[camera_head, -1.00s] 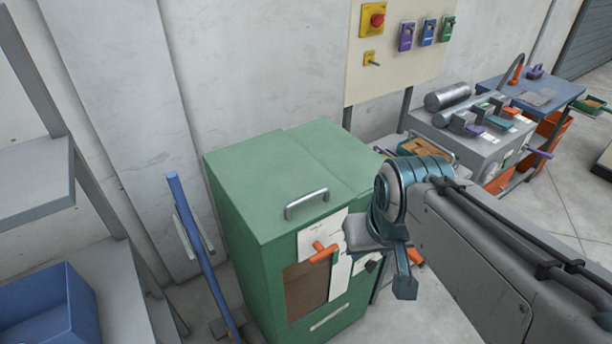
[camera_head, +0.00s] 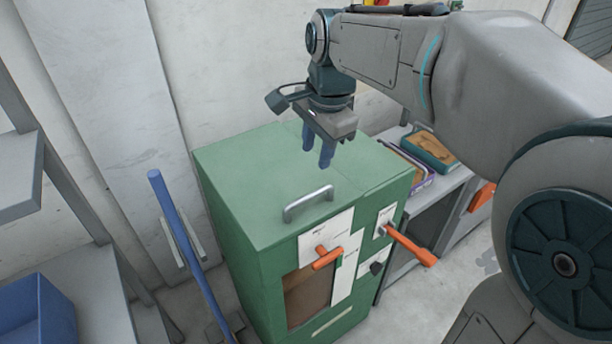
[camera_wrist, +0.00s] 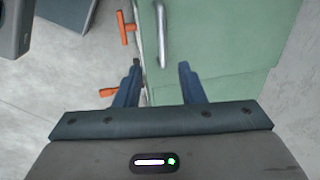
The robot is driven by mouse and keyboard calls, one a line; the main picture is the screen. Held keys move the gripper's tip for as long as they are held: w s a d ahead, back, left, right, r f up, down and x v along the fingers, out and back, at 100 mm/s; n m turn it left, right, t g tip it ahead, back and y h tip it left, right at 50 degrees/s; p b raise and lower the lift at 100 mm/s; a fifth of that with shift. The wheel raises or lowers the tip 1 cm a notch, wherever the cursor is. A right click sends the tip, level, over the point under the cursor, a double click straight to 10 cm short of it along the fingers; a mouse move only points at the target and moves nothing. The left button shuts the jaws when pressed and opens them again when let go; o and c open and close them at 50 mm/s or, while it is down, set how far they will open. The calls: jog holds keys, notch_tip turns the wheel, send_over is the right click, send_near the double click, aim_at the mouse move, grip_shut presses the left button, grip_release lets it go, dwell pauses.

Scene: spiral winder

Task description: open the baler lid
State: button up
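The green baler (camera_head: 240,255) stands against the wall, and its lid (camera_head: 255,165) lies flat and closed on top. A grey bar handle (camera_head: 308,203) is fixed near the lid's front edge. It also shows in the wrist view (camera_wrist: 162,35), above the fingers and between their lines. My gripper (camera_head: 317,160) hangs fingers down above the lid, behind the handle in the head view. Its two blue fingers are apart and empty in the wrist view (camera_wrist: 159,68). An orange T-handle (camera_head: 325,257) and an orange lever (camera_head: 410,245) sit on the baler's front.
A blue pole (camera_head: 185,235) leans left of the baler. A grey shelf with a blue bin (camera_head: 35,315) is at far left. A workbench with trays (camera_head: 430,150) stands to the right. The space directly above the lid is clear except for my arm.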

aim_at(306, 196)
jog(key=w+f, duration=0.1)
jog(key=f, duration=0.3)
jog(key=a+f, duration=0.1)
jog(key=f, duration=0.4)
jog(key=w+f+p, duration=0.1)
jog(key=f, duration=0.3)
jog(key=shift+w+a+f, duration=0.3)
jog(key=shift+a, duration=0.1)
jog(key=shift+r, duration=0.1)
grip_shut()
